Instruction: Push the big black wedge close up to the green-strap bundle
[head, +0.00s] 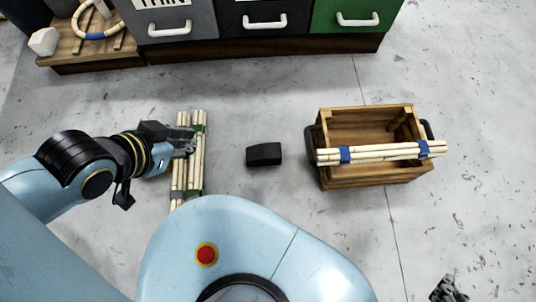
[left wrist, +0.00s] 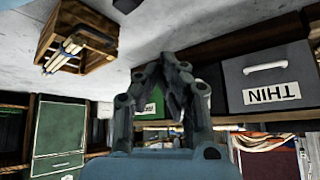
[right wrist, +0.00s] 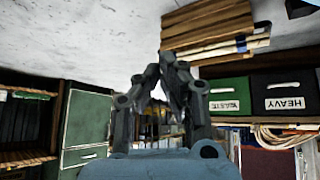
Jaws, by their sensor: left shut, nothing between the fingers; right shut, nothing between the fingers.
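The big black wedge (head: 264,154) lies alone on the grey floor, between the green-strap bundle and the crate. A dark piece at the top edge of the left wrist view (left wrist: 127,4) looks like it. The green-strap bundle (head: 179,181) of pale rattan poles lies left of the wedge, with a clear gap of floor between them. My left gripper (head: 190,146) is shut and empty over the bundle, hiding part of it; I cannot tell whether it touches. My right gripper (right wrist: 168,60) is shut and empty; a dark tip at the head view's bottom right (head: 447,290) looks like it.
A wooden crate (head: 375,175) stands to the right, with a blue-strap bundle (head: 380,153) across its top. Drawers (head: 262,22) line the back. A low wooden platform (head: 90,55) with a rattan ring is at the back left. Floor around the wedge is clear.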

